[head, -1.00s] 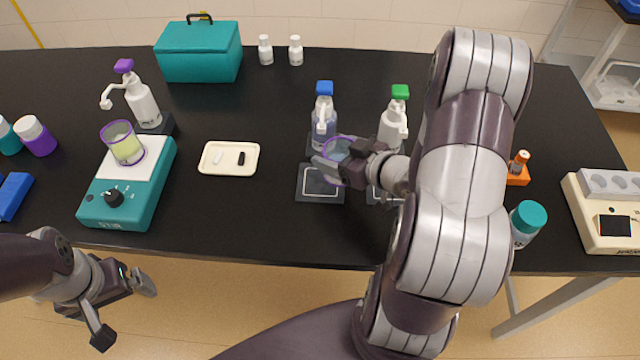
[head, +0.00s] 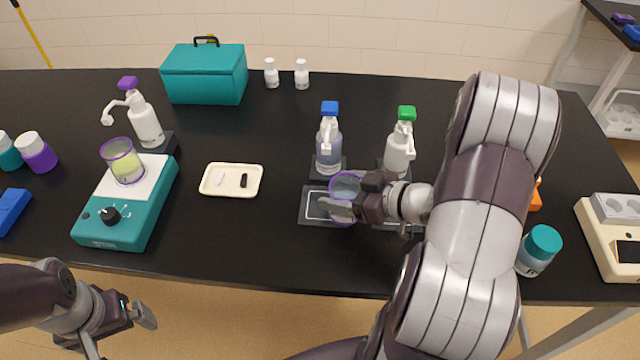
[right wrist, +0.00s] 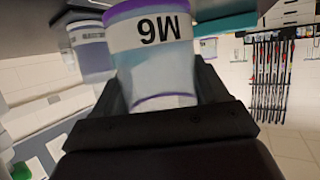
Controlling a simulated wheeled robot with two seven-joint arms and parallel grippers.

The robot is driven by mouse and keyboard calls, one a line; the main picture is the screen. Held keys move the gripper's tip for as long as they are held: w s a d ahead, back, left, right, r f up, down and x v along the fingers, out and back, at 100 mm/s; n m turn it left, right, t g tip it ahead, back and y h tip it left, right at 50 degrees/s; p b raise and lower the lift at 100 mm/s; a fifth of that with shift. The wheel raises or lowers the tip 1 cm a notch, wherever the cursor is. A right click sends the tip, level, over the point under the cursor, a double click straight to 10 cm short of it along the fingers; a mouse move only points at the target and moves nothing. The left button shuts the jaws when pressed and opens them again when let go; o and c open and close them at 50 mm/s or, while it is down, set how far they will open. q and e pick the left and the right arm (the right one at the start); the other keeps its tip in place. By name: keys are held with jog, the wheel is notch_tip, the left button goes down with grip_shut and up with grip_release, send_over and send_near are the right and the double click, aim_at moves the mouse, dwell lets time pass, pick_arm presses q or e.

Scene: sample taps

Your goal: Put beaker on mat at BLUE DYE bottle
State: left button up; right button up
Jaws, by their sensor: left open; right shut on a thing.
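My right gripper (head: 352,207) is shut on a clear beaker with a purple rim (head: 346,184), over the dark mat with a white outline (head: 311,207) in front of the blue-capped bottle (head: 329,142). The right wrist view shows the beaker (right wrist: 155,60) between the fingers, with an M6 label upside down. I cannot tell whether the beaker touches the mat, as the gripper hides its base. The blue-capped bottle has a spout and bluish contents. My left gripper (head: 122,332) is open and empty, off the table's front edge at the lower left.
A green-capped bottle (head: 399,148) stands right of the blue-capped one, with another mat partly hidden by my right arm. A small tray (head: 232,194) lies to the left. A teal stirrer (head: 126,215) holds another beaker (head: 124,162). A teal-capped jar (head: 538,251) stands near the right front edge.

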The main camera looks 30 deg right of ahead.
jog(key=w, duration=0.2)
jog(key=w+a, duration=0.1)
jog(key=w, duration=0.3)
jog(key=shift+w+a+f, duration=0.1)
jog(key=shift+w+a, duration=0.1)
jog(key=shift+a, duration=0.15)
notch_tip(320, 180, down, 3)
jog(key=shift+f+b, duration=0.2)
jog(key=shift+b, duration=0.1)
jog(key=shift+f, duration=0.15)
jog(key=o, duration=1.1)
jog(key=shift+s+d+r, duration=0.1)
jog(key=shift+s+r, duration=0.1)
jog(key=shift+r, duration=0.1)
jog(key=p+v, duration=0.1)
jog(key=v, duration=1)
jog(key=shift+s+d, duration=0.15)
jog(key=shift+s, duration=0.15)
